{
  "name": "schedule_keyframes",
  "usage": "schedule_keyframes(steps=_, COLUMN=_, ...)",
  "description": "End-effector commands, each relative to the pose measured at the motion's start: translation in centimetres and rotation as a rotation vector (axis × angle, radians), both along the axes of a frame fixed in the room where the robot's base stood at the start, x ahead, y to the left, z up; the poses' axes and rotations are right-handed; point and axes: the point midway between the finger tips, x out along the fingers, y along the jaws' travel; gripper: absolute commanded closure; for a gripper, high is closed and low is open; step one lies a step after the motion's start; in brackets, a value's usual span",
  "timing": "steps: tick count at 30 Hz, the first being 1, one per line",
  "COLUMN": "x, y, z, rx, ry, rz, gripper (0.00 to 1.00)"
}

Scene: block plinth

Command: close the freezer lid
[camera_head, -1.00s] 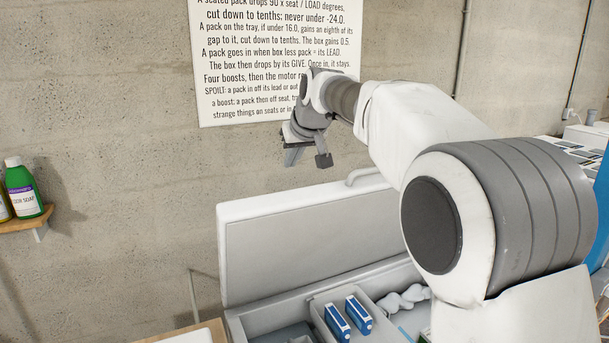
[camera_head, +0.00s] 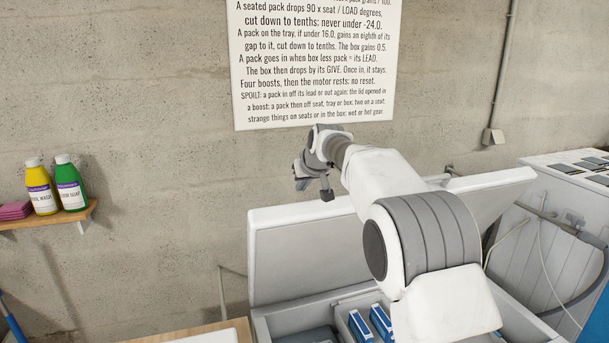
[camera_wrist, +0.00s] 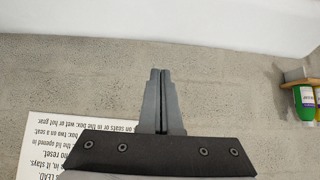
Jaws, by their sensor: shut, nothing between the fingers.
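The white freezer lid (camera_head: 298,262) stands raised at the back of the freezer (camera_head: 262,327), its grey inner panel facing me. The freezer below is open. My gripper (camera_head: 313,190) is in front of the wall, close to the lid's top edge; I cannot tell whether they touch. In the wrist view my gripper (camera_wrist: 161,75) has its two fingers together with nothing between them. A white surface, likely the lid (camera_wrist: 200,15), runs along the top of that view beyond the fingertips. My arm hides the lid's middle.
Blue packs (camera_head: 381,322) stand inside the freezer. A printed sign (camera_head: 315,75) hangs on the concrete wall behind my gripper. A shelf (camera_head: 50,222) with yellow and green bottles is at left. A white cabinet (camera_head: 555,230) with hoses stands at right.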

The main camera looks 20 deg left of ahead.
Motion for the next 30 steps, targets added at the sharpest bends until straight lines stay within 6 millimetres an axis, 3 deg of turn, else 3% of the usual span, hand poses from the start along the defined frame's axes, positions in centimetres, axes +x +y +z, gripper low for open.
schedule_keyframes(steps=12, x=-2.3, y=-1.5, z=-1.2, rx=0.001, ry=-0.001, rz=0.000, gripper=1.00)
schedule_keyframes(steps=30, x=-2.5, y=-1.8, z=-1.5, rx=0.002, ry=-0.003, rz=-0.001, gripper=1.00)
